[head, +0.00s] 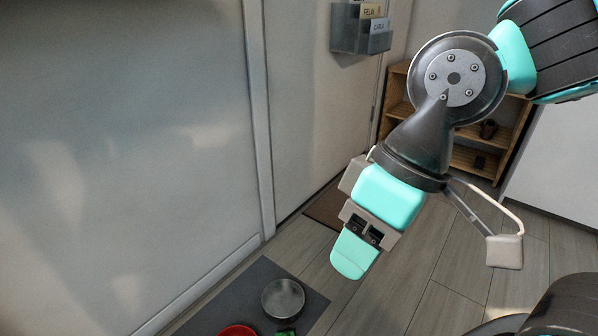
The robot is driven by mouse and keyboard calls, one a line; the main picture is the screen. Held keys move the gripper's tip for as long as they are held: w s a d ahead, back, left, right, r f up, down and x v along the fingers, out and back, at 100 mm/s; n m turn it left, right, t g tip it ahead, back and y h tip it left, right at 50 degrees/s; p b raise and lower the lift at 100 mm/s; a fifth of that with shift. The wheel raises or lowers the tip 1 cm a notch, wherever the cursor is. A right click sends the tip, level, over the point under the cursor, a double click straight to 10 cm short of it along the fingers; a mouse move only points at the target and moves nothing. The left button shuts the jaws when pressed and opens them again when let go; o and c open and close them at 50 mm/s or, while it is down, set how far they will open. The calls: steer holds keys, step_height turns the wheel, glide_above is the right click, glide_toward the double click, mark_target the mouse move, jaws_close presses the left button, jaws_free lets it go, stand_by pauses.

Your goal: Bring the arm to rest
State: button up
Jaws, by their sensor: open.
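My gripper (357,250) hangs from my arm right of the middle of the head view, pointing down and to the left. It is open, and nothing shows in it. A teal finger end shows below the teal body, and a pale pad on thin rods (505,252) sticks out to the right. The gripper is in the air above the wooden floor, apart from the wall and the shelf. My arm's upper links run to the top right corner.
A pale wall panel (130,150) fills the left. A wall holder with name labels (362,40) hangs at the top. A wooden shelf (470,158) stands behind my arm. A metal bowl (283,299) and a red bowl (238,331) sit on a grey mat (255,275). Floor (420,280) is clear below.

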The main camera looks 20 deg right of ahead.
step_height(320, 180, up, 48)
steer(key=p, duration=4.7)
